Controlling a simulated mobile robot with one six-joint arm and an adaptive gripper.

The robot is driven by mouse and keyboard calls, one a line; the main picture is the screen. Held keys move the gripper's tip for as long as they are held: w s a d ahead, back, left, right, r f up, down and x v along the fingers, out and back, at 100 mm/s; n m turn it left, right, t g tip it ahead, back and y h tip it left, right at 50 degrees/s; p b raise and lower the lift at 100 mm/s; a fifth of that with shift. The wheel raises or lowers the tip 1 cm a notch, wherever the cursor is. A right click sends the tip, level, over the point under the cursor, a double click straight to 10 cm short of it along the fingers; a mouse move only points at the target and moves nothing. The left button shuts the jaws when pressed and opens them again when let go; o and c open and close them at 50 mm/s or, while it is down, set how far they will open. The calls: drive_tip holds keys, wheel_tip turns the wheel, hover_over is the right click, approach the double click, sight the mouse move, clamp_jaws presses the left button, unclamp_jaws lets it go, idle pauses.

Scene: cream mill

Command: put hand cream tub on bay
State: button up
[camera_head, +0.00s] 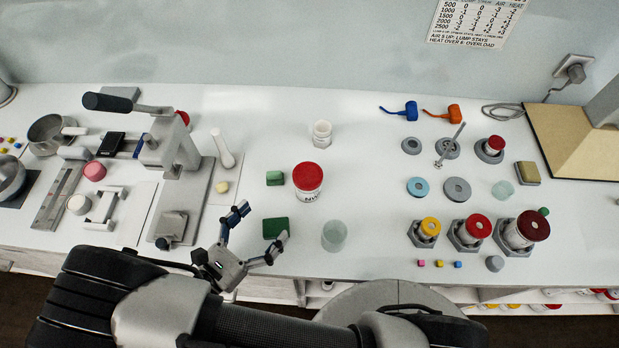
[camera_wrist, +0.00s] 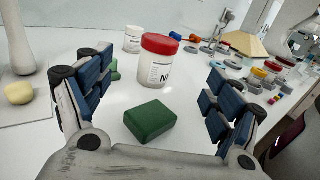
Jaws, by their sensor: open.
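A white tub with a red lid (camera_head: 308,178) stands upright mid-table; its label is partly readable. It also shows upright in the wrist view (camera_wrist: 158,62), beyond the green block. I cannot tell for sure that it is the hand cream tub. My gripper (camera_head: 261,225) is open and empty, low over the front of the table, to the left of and nearer than the tub. In the wrist view its fingers (camera_wrist: 160,85) frame a dark green block (camera_wrist: 150,122), without visible contact. No bay is clearly marked; grey hexagonal holders (camera_head: 468,238) with lidded containers stand front right.
A smaller green block (camera_head: 275,178), a white jar (camera_head: 321,134) and a clear cup (camera_head: 334,236) surround the tub. A lever press (camera_head: 175,150) stands left. Grey discs (camera_head: 457,190) lie right. The table is clear between the cup and the holders.

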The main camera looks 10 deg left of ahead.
drive_tip(key=b, duration=0.1)
approach(307, 175)
drive_tip(key=x, duration=0.4)
drive_tip(key=shift+w+f, duration=0.2)
drive_tip(key=shift+b+x, duration=0.55)
drive_tip(key=shift+x, duration=2.3)
drive_tip(key=shift+r, duration=0.15)
drive_tip(key=shift+c, duration=0.4)
drive_tip(key=c, duration=1.3)
drive_tip(key=shift+c, duration=0.2)
drive_tip(key=shift+r, duration=0.1)
wheel_tip(307, 175, up, 20)
drive_tip(key=p, duration=0.5)
drive_tip(key=shift+p, duration=0.3)
